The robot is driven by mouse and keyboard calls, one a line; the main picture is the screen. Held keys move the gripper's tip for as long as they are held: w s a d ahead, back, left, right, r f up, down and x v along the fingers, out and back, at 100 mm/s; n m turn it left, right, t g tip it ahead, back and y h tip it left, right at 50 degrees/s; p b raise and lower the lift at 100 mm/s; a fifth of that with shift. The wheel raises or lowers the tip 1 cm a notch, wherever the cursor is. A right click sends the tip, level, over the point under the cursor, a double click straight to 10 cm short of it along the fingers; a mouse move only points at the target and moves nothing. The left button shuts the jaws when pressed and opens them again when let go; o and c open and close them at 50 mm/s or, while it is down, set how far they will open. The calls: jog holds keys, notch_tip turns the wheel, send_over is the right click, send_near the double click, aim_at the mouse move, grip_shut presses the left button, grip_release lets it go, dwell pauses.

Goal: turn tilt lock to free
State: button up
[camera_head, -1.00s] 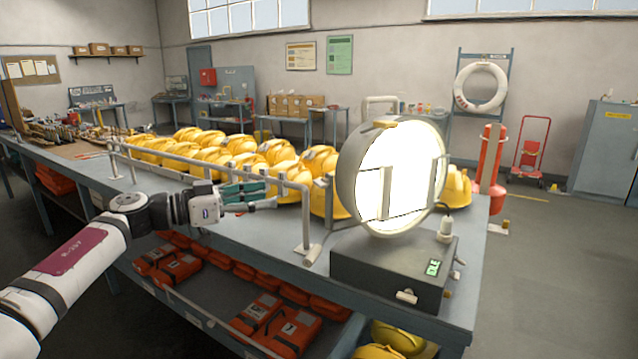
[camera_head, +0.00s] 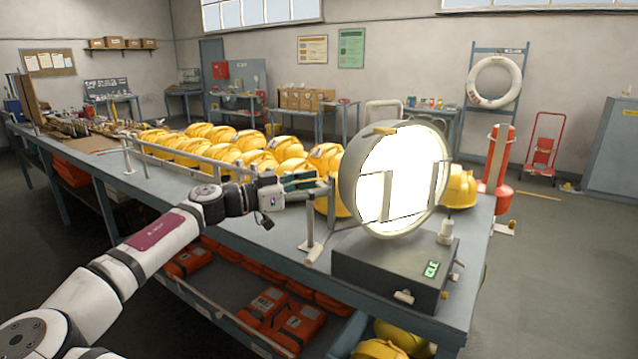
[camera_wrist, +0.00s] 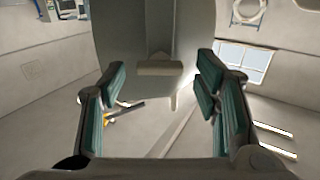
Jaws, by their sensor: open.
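A large round lamp (camera_head: 347,185) with a bright white face stands on a dark grey base box (camera_head: 385,270). My gripper (camera_head: 320,181), with dark green finger pads, is open and empty just left of the housing. Its spread fingers (camera_wrist: 160,92) flank the bar-shaped piece in the wrist view.
A grey rail (camera_head: 308,215) runs along the workbench beneath my gripper. Rows of yellow helmets (camera_head: 222,150) stand behind it. A white knob (camera_head: 446,232) rises from the base box. A pale handle frame (camera_head: 384,108) stands behind the lamp. The shelf below holds orange packs (camera_head: 300,325).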

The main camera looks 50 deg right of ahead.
jog(key=shift+s+d, duration=0.15)
jog(key=shift+d, duration=0.2)
jog(key=shift+c, duration=0.6)
jog(key=c, duration=1)
